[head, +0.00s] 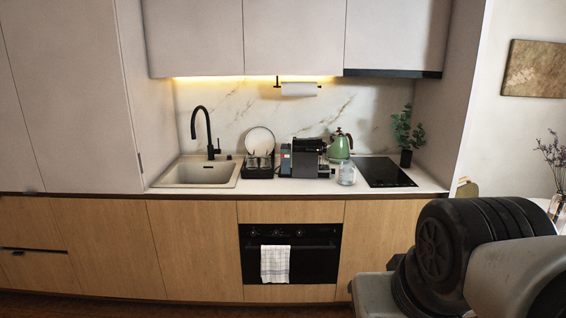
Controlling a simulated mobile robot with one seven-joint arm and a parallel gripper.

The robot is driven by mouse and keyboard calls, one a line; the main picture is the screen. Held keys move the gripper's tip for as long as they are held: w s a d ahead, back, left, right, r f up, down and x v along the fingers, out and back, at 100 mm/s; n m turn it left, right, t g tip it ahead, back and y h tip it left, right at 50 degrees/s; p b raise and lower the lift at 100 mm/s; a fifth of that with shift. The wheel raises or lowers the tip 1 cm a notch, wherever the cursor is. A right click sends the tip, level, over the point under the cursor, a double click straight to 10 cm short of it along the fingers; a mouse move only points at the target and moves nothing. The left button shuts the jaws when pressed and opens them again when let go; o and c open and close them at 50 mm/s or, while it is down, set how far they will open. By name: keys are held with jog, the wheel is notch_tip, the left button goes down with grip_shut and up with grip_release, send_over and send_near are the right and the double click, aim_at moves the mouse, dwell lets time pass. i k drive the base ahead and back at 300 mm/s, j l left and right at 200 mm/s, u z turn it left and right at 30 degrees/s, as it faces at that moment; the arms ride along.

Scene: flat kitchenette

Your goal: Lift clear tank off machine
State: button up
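A dark coffee machine (309,150) stands upright on the counter, right of the sink and left of the cooktop. A clear container (346,174) stands on the counter at the machine's front right. Whether it is the machine's tank or a separate jar, I cannot tell. No other clear tank can be made out on the machine at this size. Part of my own arm fills the lower right, but my gripper is out of view.
A dish rack with a plate (260,141) is left of the machine. A green kettle (340,145) stands behind the clear container. A black cooktop (384,173) and a potted plant (407,135) are to the right. Wall cabinets (295,38) hang above the counter.

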aim_at(285, 154)
jog(key=i+j, duration=0.15)
jog(key=i, duration=0.7)
jog(key=i+j, duration=0.15)
jog(key=i, duration=0.65)
jog(key=i+j, duration=0.15)
jog(key=i, duration=0.7)
jog(key=i+j, duration=0.15)
jog(key=i, duration=0.65)
